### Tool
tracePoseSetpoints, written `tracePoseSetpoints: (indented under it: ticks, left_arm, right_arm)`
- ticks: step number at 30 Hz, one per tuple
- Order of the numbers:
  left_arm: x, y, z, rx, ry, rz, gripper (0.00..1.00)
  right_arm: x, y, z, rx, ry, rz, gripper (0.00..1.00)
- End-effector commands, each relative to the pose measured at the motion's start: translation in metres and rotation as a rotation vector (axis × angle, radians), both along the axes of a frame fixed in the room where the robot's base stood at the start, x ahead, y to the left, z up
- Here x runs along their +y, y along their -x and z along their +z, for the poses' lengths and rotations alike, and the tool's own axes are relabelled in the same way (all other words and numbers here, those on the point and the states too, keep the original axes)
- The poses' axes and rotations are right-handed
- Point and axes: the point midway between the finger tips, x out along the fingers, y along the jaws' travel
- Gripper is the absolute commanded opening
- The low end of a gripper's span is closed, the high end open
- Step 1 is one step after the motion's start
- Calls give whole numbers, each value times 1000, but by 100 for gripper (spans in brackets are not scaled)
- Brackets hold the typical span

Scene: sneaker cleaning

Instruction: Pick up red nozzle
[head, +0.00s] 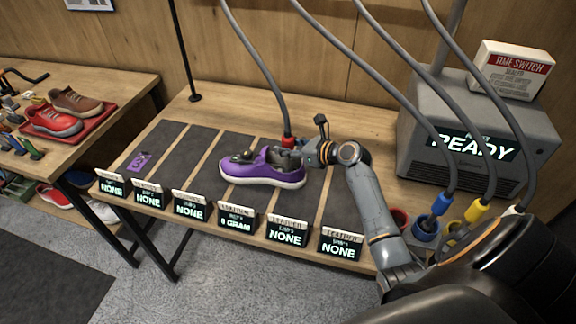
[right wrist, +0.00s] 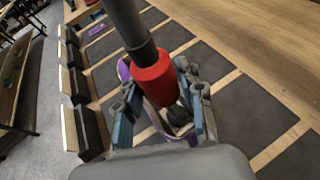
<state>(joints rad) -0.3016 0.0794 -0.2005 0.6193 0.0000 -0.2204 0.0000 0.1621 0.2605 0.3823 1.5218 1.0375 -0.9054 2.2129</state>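The red nozzle (head: 288,142) hangs on a grey hose above the purple sneaker (head: 262,178) in the head view. In the right wrist view the nozzle (right wrist: 153,79) stands between the fingers, its dark tip toward the sneaker. My right gripper (head: 290,151) is shut on the nozzle, over the sneaker's opening. Its fingers (right wrist: 160,105) lie along both sides of the nozzle in the wrist view. Whether the tip touches the sneaker is hard to tell. My left gripper is not in view.
A red holder (head: 399,219) stands at the right, near the blue nozzle (head: 441,204) and yellow nozzle (head: 476,210). A grey machine (head: 420,115) reads READY. Small signs (head: 236,220) line the front edge. The dark strips (head: 197,150) left of the sneaker are mostly clear.

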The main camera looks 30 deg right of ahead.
Motion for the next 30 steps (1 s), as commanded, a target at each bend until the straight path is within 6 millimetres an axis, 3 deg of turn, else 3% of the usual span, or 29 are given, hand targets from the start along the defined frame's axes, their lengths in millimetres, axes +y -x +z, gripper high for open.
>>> tracePoseSetpoints:
  ticks: [1,4,17,30]
  left_arm:
    - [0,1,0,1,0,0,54]
    - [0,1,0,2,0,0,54]
    - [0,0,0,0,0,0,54]
    - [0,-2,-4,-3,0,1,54]
  right_arm:
    - [0,0,0,0,0,0,21]
    - [0,0,0,0,0,0,1]
    - [0,0,6,-3,1,1,0]
    - [0,0,85,-6,2,2,0]
